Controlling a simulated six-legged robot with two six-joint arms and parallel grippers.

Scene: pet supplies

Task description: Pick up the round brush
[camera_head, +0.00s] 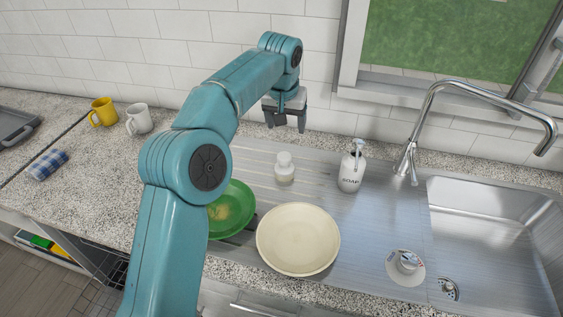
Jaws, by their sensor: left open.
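A small white object with a rounded knob top (284,168) stands upright on the ribbed metal drainboard, behind the cream plate. It may be the round brush, but its bristles cannot be made out. A round pale item with a raised, marked centre (406,262) lies at the left of the sink and could also be a brush; I cannot tell. My left gripper (286,123) shows above and behind the small white object, pointing down. Its two dark fingers are apart, with nothing between them. My right gripper is not in view.
A cream plate (298,239) and a green plate (230,208), partly hidden by my left arm, lie in front. A white soap bottle (351,171) and a tall faucet (423,125) stand to the right. Yellow (103,112) and white (139,119) mugs stand left.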

